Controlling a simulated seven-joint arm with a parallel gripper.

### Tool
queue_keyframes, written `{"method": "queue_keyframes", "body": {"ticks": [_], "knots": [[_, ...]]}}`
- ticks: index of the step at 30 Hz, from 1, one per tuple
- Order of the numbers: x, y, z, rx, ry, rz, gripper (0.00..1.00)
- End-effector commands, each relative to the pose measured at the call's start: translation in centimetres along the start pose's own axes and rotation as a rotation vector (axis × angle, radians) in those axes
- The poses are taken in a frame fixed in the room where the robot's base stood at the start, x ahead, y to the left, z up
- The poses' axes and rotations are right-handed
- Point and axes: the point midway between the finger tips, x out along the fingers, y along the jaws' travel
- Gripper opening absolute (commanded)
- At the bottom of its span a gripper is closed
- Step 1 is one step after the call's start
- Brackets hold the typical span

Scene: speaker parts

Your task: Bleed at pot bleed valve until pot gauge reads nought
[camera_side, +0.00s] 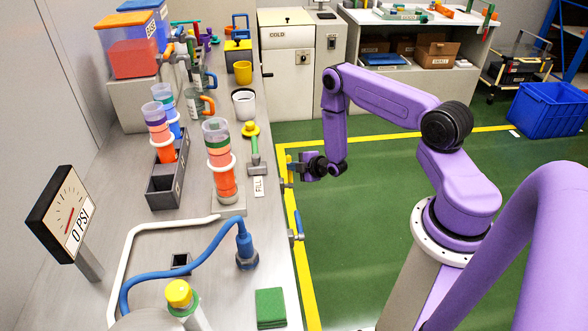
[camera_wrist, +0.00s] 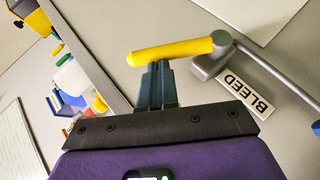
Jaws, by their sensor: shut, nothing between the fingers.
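The pot gauge (camera_side: 68,213) stands on a post at the left of the side view; its display reads 0 PSI, with a red needle on the dial. The bleed valve's yellow lever (camera_wrist: 172,50) lies nearly level across the wrist view, beside a BLEED plate (camera_wrist: 246,92). My gripper (camera_wrist: 158,72) is shut and empty, its fingertips right at the lever's lower edge; I cannot tell whether they touch it. In the side view my gripper (camera_side: 296,170) is at the bench's front edge, where the lever shows only small.
The steel bench (camera_side: 110,190) carries clear cylinders with coloured bands (camera_side: 219,150), a FILL plate (camera_side: 258,187), a blue hose (camera_side: 190,262) and a green pad (camera_side: 270,307). A blue handle (camera_side: 298,226) sticks out from the front edge. The green floor nearby is clear.

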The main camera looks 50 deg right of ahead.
Motion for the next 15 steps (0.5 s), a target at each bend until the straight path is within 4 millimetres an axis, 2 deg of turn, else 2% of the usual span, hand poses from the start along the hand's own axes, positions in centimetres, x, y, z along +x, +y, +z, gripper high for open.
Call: {"method": "queue_keyframes", "body": {"ticks": [12, 15], "knots": [[2.5, 1.3, 1.6, 0.198, 0.000, -0.297, 0.00], [3.2, 1.2, 2.0, 0.196, 0.001, -0.293, 0.00]]}}
